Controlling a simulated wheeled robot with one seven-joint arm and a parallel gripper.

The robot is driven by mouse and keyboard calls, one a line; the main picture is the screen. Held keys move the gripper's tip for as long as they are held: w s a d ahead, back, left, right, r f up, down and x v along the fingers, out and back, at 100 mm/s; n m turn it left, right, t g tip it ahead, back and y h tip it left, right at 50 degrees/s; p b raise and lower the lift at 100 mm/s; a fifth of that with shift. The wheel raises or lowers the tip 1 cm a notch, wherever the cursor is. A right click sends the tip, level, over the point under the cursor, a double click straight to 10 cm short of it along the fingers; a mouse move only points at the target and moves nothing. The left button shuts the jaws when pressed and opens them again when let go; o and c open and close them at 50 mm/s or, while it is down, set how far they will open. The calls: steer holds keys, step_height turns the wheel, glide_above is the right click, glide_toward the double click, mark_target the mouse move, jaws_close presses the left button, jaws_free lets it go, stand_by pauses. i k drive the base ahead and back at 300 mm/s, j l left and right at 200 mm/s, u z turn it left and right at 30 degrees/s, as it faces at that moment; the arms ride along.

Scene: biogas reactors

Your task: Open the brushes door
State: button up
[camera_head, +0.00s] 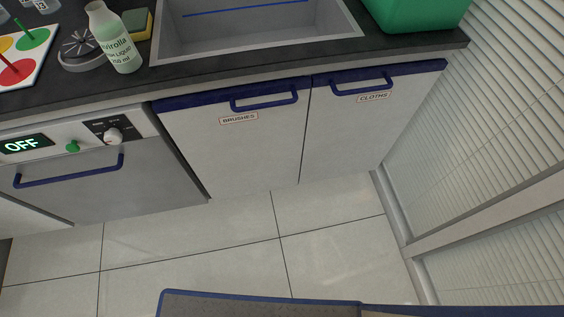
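The brushes door (238,150) is a light grey cabinet door under the sink, with a small label reading "BRUSHES". It looks shut. Its blue bar handle (265,103) sits near the upper right of the door, just under a dark blue top edge. The cloths door (350,130) is to its right, with its own blue handle (362,87) and a "CLOTHS" label, and it also looks shut. My gripper is not in view.
A dishwasher-like appliance (110,180) showing "OFF" stands left of the brushes door. Above are a sink (255,35), a green bottle (114,40) and a green bin (415,12). A slatted glass wall (480,130) closes the right side. The tiled floor (190,255) before the doors is clear.

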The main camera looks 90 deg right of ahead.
mark_target(239, 141)
steer(key=j+z, duration=0.2)
steer(key=z, duration=0.25)
steer(key=k+j+z, duration=0.1)
steer(key=z, duration=0.4)
steer(key=k+j+z, duration=0.1)
steer(key=z, duration=0.35)
steer(key=k+z, duration=0.2)
steer(key=z, duration=0.25)
steer(key=k+z, duration=0.35)
steer(key=k, duration=0.3)
steer(key=k+l+z, duration=0.1)
steer(key=k+z, duration=0.2)
steer(key=k, duration=0.3)
steer(key=k+u, duration=0.2)
steer(key=u, duration=0.15)
steer(key=i+l+u, duration=0.2)
steer(key=u, duration=0.2)
steer(key=i+l+u, duration=0.25)
steer(key=u, duration=0.2)
steer(key=i+l+u, duration=0.1)
steer(key=i+l, duration=0.15)
steer(key=l, duration=0.15)
steer(key=i+l, duration=0.2)
steer(key=l, duration=0.2)
steer(key=i+l+u, duration=0.15)
steer(key=l, duration=0.25)
steer(key=i, duration=0.1)
